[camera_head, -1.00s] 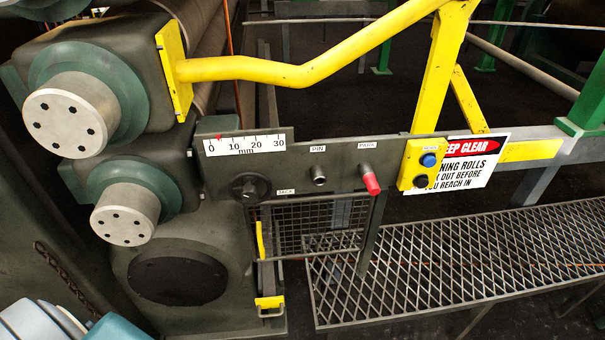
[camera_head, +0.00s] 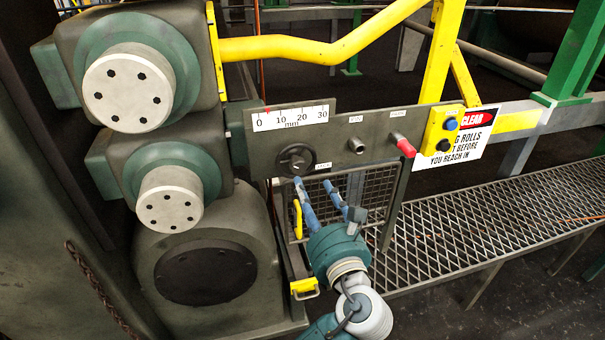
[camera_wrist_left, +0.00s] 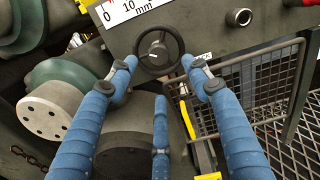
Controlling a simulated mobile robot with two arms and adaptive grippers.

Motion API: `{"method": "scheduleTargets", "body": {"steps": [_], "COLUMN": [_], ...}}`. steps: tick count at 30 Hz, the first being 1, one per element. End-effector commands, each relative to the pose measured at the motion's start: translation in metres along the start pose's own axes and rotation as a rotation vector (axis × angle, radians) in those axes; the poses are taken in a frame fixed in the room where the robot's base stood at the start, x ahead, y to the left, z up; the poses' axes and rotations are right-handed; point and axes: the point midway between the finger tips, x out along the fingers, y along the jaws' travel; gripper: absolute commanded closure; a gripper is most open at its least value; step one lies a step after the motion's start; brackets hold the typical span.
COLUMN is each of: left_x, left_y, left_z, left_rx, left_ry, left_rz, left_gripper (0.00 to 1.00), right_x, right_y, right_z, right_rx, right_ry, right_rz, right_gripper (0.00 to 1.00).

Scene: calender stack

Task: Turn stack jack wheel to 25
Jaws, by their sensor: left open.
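The stack jack wheel (camera_head: 296,159) is a dark round handwheel on the grey panel (camera_head: 345,120), beside a label. The white mm scale (camera_head: 291,117) above it runs from 0 to 30; its small red pointer (camera_head: 266,109) stands a little right of 0. My left gripper (camera_head: 312,184) is open below the wheel, its blue fingers pointing up toward it. In the left wrist view the wheel (camera_wrist_left: 158,52) shows between and just beyond the two upper fingertips (camera_wrist_left: 160,66), with a third finger below. Contact cannot be told. My right gripper is out of view.
Right of the wheel are a pin knob (camera_head: 356,146), a red-tipped park handle (camera_head: 404,147) and a yellow button box (camera_head: 443,132). A wire mesh guard (camera_head: 370,195) hangs below the panel. Large roll ends (camera_head: 128,92) stand at left, a grated walkway (camera_head: 480,230) at right.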

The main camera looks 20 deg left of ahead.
Motion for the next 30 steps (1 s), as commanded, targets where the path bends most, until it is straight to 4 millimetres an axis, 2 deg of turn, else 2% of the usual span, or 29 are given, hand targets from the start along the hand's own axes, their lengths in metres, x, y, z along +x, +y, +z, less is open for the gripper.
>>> {"method": "scheduleTargets", "body": {"steps": [1,6,12,17,24,25,30], "left_x": [0.012,0.044,0.071,0.080,0.081,0.081,0.080], "left_y": [0.000,-0.001,-0.001,0.000,0.000,0.000,0.000], "left_z": [0.003,0.002,0.001,-0.001,-0.001,-0.001,-0.002], "left_rx": [0.003,0.002,0.001,0.000,0.000,0.000,0.000], "left_ry": [-0.004,-0.002,-0.001,0.002,0.002,0.002,0.002], "left_rz": [0.001,-0.001,-0.001,-0.001,-0.002,-0.002,-0.002], "left_gripper": [0.50,0.50,0.50,0.50,0.50,0.52,0.86], "right_x": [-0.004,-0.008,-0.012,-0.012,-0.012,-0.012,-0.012], "right_y": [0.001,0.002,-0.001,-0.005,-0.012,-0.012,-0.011], "right_z": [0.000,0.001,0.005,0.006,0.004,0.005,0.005], "right_rx": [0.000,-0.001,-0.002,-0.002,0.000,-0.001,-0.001], "right_ry": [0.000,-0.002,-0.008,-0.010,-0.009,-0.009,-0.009], "right_rz": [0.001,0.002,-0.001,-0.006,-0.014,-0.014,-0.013], "right_gripper": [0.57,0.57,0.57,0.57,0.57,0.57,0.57]}}
